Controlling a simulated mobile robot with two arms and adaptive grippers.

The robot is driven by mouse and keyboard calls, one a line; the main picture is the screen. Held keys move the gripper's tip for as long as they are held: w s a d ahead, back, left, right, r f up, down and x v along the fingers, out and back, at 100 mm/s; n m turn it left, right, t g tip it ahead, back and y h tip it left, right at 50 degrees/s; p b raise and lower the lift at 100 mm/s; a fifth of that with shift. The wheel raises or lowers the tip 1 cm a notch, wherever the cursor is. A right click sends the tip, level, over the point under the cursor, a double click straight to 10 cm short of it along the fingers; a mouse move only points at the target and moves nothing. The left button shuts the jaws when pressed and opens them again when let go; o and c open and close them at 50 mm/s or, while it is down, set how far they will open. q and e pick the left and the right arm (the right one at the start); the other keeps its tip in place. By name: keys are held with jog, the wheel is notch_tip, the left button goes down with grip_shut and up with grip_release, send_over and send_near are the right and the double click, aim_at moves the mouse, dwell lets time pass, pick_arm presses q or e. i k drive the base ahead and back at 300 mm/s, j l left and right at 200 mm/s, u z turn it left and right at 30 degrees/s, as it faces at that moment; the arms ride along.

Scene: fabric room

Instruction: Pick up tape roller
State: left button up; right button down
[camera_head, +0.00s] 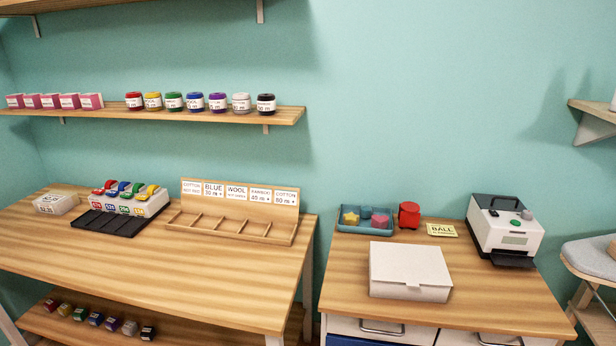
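A small red object (409,215) stands upright at the back of the right table, just right of a blue tray; it may be the tape roller, but it is too small to be sure. A white dispenser (150,204) with several coloured pieces on top stands at the back of the left table; I cannot tell whether these are tape rollers. Neither of my grippers is in view.
The right table (340,290) also holds a blue tray (347,228) of coloured shapes, a white box (410,270), a yellow card (441,230) and a white machine (505,228). A wooden rack (235,225) stands on the left table (190,277). A gap separates the tables.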

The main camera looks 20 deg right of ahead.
aim_at(408, 217)
jog(key=z, duration=1.25)
jog(key=i+j+z, duration=0.2)
jog(key=i, duration=0.15)
jog(key=i+j+z, duration=0.2)
jog(key=i+l, duration=0.1)
